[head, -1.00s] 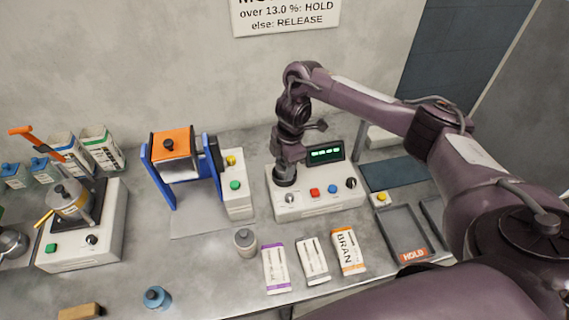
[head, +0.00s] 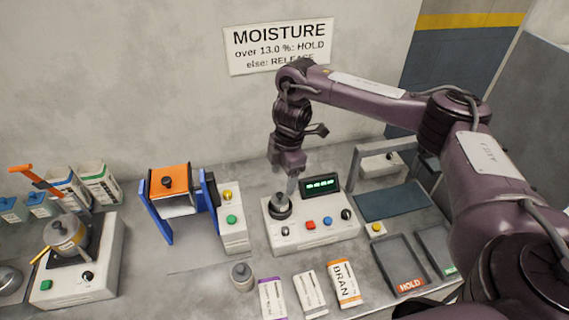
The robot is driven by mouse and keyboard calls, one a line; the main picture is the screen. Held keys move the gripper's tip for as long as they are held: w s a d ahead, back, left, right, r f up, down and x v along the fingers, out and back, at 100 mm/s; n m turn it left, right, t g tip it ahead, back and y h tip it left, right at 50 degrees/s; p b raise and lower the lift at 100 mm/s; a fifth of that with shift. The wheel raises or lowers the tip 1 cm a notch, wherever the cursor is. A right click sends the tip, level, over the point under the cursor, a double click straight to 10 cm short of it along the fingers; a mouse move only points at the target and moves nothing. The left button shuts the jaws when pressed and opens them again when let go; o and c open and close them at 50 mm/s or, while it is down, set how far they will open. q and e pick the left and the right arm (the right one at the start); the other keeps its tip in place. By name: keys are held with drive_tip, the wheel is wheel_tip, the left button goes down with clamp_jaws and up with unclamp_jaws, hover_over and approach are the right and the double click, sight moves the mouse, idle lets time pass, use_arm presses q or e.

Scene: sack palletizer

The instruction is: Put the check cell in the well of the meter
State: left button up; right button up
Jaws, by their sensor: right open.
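The meter (head: 312,234) is a white box with a green-lit display, knobs, and red and blue buttons. A dark, round, cup-like piece with a knob on top (head: 280,205) sits upright at the well on its left side; I take it for the check cell, but its seating depth is hidden. My right gripper (head: 292,186) points down just above this piece, apart from it, open and empty. A small grey lidded jar (head: 241,276) stands on the bench in front of the meter. My left gripper is out of view.
Three sample packets, one marked BRAN (head: 344,285), lie in front of the meter. The HOLD tray (head: 402,266) is at right. A blue-framed device with an orange top (head: 170,180) stands left, and a white machine with a pot (head: 77,268) is farther left.

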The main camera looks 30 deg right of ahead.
drive_tip(key=shift+d+r, duration=0.2)
drive_tip(key=shift+r, duration=1.3)
